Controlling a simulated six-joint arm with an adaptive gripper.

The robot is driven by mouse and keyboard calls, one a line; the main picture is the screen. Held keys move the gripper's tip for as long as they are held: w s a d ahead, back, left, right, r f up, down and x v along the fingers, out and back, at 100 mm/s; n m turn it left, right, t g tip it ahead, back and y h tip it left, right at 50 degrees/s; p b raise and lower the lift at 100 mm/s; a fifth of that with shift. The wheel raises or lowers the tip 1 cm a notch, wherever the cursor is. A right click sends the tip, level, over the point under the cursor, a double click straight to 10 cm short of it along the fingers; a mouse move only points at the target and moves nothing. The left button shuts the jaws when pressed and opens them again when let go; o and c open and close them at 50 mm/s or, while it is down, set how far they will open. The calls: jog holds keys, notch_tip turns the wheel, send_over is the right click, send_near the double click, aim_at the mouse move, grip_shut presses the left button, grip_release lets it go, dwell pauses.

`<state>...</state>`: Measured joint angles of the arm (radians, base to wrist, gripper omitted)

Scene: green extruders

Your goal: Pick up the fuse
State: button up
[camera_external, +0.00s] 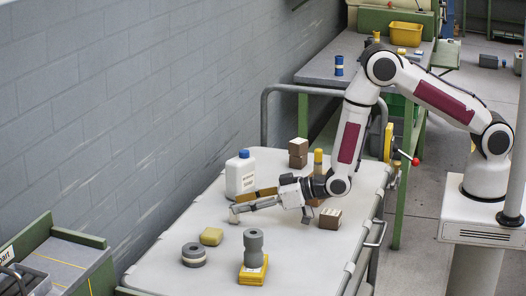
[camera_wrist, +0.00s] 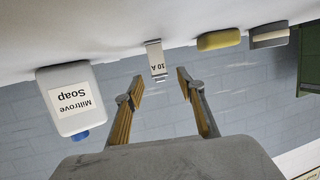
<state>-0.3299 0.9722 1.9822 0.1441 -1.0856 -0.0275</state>
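The fuse is a small white block with a "10 A" label (camera_wrist: 156,60). In the wrist view, which is upside down, it shows between and slightly beyond my fingertips. In the external view it is a small pale piece (camera_external: 234,217) on the white cart top, by the fingertip. My gripper (camera_external: 245,201) is low and nearly level over the cart. It is open in the wrist view (camera_wrist: 160,75), with a clear gap between its two fingers and nothing held. I cannot tell how far the fuse is from the tips.
A soap bottle with a blue cap (camera_external: 241,175) stands close behind my gripper. A yellow block (camera_external: 211,236), a grey disc (camera_external: 194,255) and a grey cylinder on yellow plates (camera_external: 253,248) are in front. Brown blocks (camera_external: 330,218) lie beside my wrist. The cart's front right is clear.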

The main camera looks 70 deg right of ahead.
jog(key=shift+w+a+f, duration=0.1)
jog(key=shift+w+f, duration=0.05)
jog(key=shift+w, duration=0.3)
jog(key=shift+x, duration=1)
grip_shut()
